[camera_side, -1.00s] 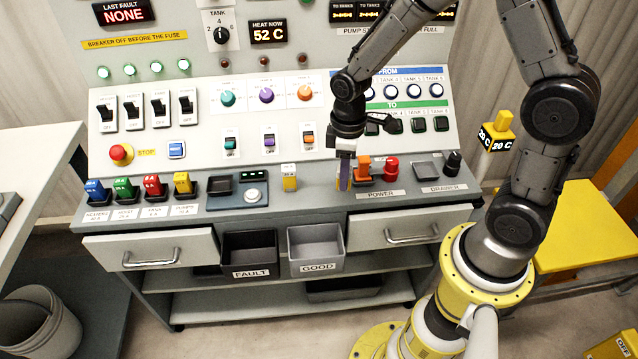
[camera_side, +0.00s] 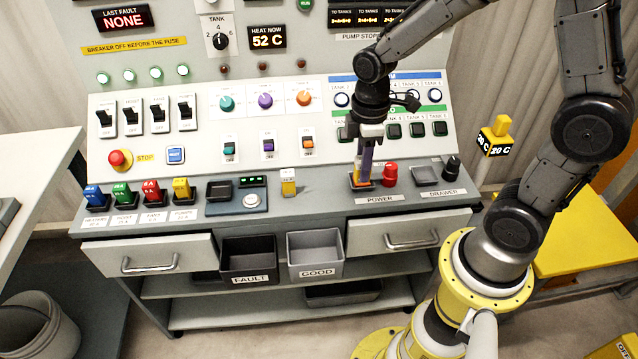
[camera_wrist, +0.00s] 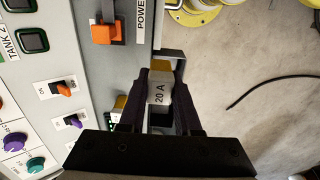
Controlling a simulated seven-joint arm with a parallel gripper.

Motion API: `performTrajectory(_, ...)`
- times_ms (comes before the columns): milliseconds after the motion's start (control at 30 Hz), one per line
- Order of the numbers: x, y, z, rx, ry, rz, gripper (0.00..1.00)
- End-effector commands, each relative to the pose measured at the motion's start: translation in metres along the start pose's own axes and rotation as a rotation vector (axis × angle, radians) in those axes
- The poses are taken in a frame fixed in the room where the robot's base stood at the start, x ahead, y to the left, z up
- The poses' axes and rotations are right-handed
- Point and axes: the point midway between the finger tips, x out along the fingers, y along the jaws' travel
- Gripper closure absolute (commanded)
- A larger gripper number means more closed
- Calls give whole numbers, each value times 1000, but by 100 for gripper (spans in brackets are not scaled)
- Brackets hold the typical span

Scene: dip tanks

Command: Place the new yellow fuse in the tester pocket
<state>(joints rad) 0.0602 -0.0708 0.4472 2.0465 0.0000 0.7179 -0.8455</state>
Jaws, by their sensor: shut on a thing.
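My gripper (camera_side: 364,172) is shut on a fuse in front of the orange power switch. In the wrist view the held fuse (camera_wrist: 159,92) shows a white side marked 20 A and a yellowish end between the fingers; in the side view the fingers mostly hide it. The tester (camera_side: 238,196) is on the console ledge, left of my gripper. Its dark pocket (camera_side: 219,190) looks empty, beside a round button and a small green display. A white and yellow fuse (camera_side: 289,182) stands on the ledge between tester and gripper. Another yellow fuse (camera_side: 182,190) sits in the socket row.
The red knob (camera_side: 389,174) and orange power switch (camera_wrist: 104,33) are close to my gripper. FAULT (camera_side: 249,259) and GOOD (camera_side: 315,255) bins hang below the ledge. Blue, green and red fuses fill the sockets at left. The ledge in front of the standing fuse is clear.

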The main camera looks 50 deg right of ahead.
Motion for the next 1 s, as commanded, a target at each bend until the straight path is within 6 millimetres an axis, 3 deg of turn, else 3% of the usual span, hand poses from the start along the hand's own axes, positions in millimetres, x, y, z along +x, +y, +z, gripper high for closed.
performTrajectory(300,33,52,-46,0,-2,-2,100)
performTrajectory(500,65,73,-64,0,-2,-3,100)
performTrajectory(867,88,87,-77,0,-1,-1,100)
performTrajectory(1000,108,90,-80,0,-3,-4,100)
